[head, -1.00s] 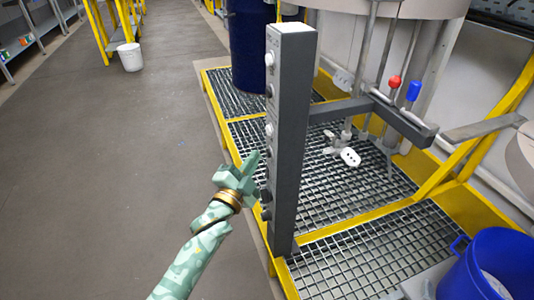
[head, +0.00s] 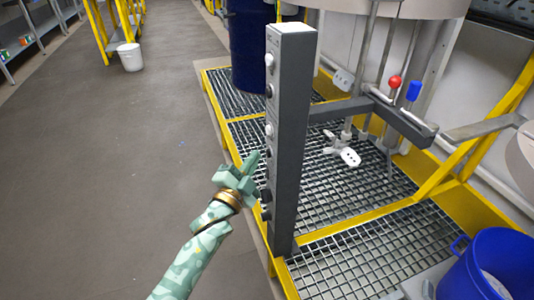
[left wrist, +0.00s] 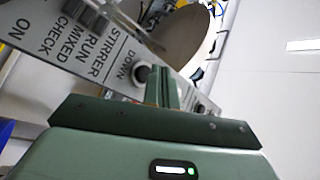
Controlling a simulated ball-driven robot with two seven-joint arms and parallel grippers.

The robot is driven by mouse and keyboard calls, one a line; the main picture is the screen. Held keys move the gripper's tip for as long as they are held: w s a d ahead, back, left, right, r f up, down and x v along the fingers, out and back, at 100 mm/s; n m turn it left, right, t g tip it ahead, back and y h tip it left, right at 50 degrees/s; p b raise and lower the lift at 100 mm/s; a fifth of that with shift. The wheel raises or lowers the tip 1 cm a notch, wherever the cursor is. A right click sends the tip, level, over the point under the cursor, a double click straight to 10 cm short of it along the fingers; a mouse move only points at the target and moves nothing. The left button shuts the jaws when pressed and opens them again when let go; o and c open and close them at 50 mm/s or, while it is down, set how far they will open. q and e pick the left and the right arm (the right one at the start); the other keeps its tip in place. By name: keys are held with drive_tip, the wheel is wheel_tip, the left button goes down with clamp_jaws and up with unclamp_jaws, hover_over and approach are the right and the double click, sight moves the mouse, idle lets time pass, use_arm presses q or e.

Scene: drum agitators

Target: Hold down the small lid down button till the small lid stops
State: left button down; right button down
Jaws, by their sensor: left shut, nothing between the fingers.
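The tall grey control panel (head: 288,140) stands upright, with a column of knobs and buttons on its left-facing side. In the left wrist view, its label plate (left wrist: 95,50) reads ON, MIXED CHECK, STIRRER RUN and DOWN. A dark round button (left wrist: 140,73) sits by DOWN; whether the label names the small lid cannot be read. My left gripper (head: 252,160) is shut and empty, with its tips at the lower-middle part of the panel face. In the left wrist view its fingers (left wrist: 166,84) overlap the panel just right of that button; contact cannot be told. My right gripper is not seen.
Yellow-framed grating (head: 350,250) lies under and behind the panel. A dark blue drum (head: 250,45) stands behind it. Rods with a red knob (head: 395,82) and a blue knob (head: 414,91) are to the right. A blue bucket (head: 500,265) is front right.

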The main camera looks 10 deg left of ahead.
use_arm(q)
drive_tip(key=shift+w+d, duration=0.1)
drive_tip(key=shift+d, duration=0.05)
drive_tip(key=shift+w+d, duration=0.15)
drive_tip(key=shift+d, duration=0.1)
